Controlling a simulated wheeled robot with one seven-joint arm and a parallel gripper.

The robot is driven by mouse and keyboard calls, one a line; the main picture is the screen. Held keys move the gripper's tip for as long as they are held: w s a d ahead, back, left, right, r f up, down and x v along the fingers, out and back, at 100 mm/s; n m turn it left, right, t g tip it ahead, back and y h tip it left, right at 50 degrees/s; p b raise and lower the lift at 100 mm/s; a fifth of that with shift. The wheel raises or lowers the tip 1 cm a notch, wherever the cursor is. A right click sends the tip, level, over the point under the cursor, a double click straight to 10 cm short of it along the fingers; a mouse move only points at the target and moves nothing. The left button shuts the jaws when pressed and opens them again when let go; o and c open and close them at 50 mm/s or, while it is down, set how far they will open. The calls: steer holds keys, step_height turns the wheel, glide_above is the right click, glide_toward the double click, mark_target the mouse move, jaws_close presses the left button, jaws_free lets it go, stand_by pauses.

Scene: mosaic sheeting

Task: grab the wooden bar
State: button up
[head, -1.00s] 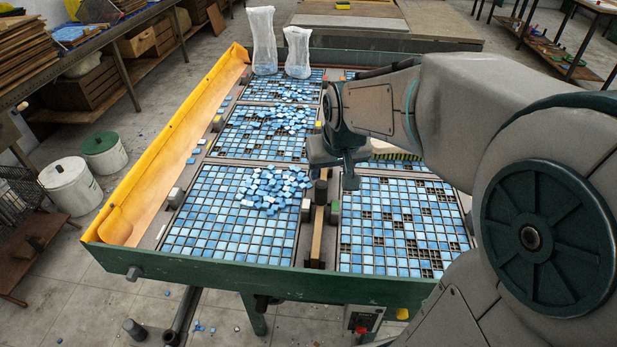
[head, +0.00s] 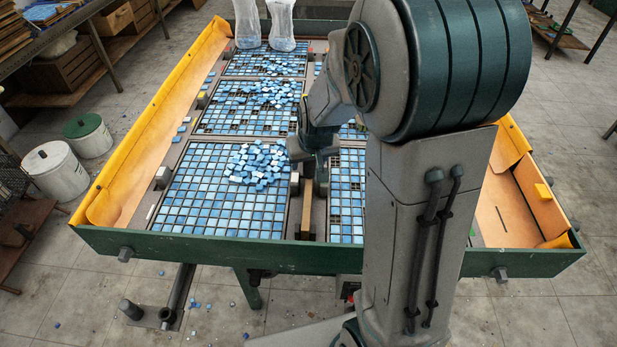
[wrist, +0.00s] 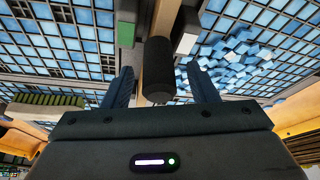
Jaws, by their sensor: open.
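The wooden bar (head: 307,208) is a narrow light-brown strip lying between two tiled panels. Its near part shows in the head view; my gripper (head: 313,160) covers its farther part. In the wrist view the bar (wrist: 165,18) runs from the top edge toward my gripper, with a black cylindrical knob (wrist: 158,75) on it. My gripper (wrist: 159,72) is open, one finger on each side of the knob, with a visible gap on both sides. Whether a fingertip touches the bar cannot be told.
The left tiled panel (head: 215,205) carries a heap of loose blue tiles (head: 258,162). Small grey and green blocks (wrist: 126,30) flank the bar. A yellow side trough (head: 150,130) edges the table. Two clear bags (head: 281,25) stand at the back. My arm hides much of the right panels.

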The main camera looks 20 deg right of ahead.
steer(key=shift+x, duration=0.85)
jaws_close()
